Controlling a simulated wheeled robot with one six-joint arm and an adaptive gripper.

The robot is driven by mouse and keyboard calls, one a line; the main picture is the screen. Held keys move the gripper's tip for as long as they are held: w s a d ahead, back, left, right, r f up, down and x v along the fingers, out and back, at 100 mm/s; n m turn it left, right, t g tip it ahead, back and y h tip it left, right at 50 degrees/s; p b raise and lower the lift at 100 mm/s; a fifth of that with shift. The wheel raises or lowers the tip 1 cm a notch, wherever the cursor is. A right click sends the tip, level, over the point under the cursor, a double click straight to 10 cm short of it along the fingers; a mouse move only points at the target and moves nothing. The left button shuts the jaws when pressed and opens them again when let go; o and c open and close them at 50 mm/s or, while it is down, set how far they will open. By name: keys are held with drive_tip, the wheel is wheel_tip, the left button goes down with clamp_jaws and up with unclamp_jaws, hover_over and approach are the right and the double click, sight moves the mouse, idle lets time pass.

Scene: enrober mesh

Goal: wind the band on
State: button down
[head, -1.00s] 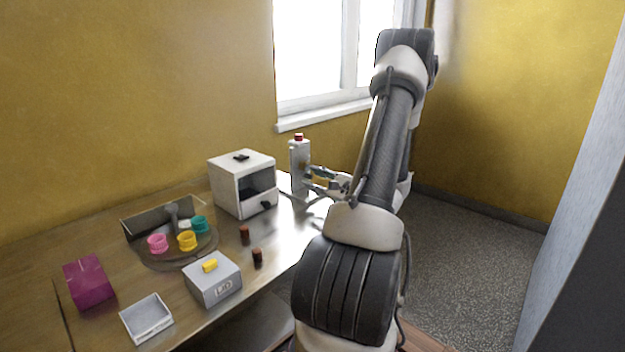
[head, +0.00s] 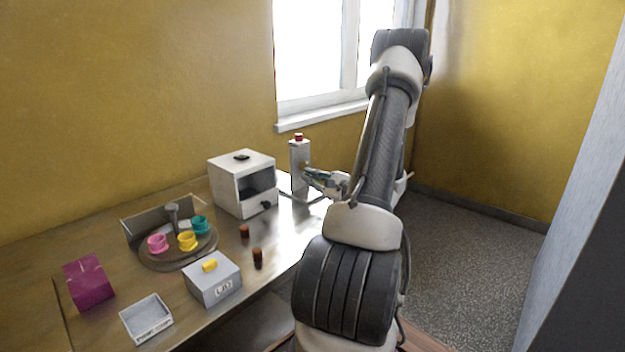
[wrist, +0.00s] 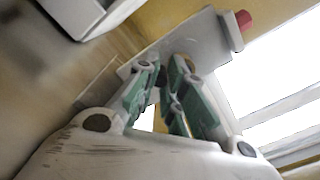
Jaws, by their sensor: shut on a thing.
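A tall grey upright unit (head: 299,158) with a red cap (head: 299,137) stands at the far right end of the table by the window. A small tan knob (wrist: 190,64) shows on its face between my fingertips in the wrist view. My gripper (head: 309,173) is at the unit's right side, and its green-padded fingers are shut on the knob. In the wrist view my gripper (wrist: 170,85) points at the grey panel (wrist: 190,35) of the unit. The fingers hide part of the knob. I cannot make out a band.
A white box-shaped machine (head: 230,176) stands just left of the unit. A round turntable (head: 163,262) holds pink, yellow and teal cups. Two brown jars, a grey box (head: 225,287), a white tray (head: 147,318) and a magenta box (head: 89,280) are nearer.

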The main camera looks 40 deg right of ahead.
sight(307, 161)
drive_tip(key=m, duration=0.4)
drive_tip(key=r+m, duration=0.1)
drive_tip(key=shift+a+r+m, duration=0.1)
drive_tip(key=shift+a+m, duration=0.3)
drive_tip(key=m, duration=0.2)
drive_tip(key=r+m, duration=0.1)
drive_tip(key=m, duration=0.3)
drive_tip(key=shift+r, duration=0.25)
drive_tip(key=m, duration=0.4)
drive_tip(key=r+m, duration=0.1)
drive_tip(key=m, duration=0.1)
drive_tip(key=shift+d+r, duration=0.1)
drive_tip(key=shift+d, duration=0.25)
drive_tip(key=m, duration=0.3)
drive_tip(key=d+m, duration=0.1)
drive_tip(key=m, duration=0.1)
drive_tip(key=shift+r+m, duration=0.3)
drive_tip(key=shift+r, duration=0.05)
drive_tip(key=shift+d, duration=0.1)
drive_tip(key=c, duration=1.4)
unclamp_jaws()
drive_tip(key=shift+c, duration=0.2)
drive_tip(key=shift+s, duration=0.1)
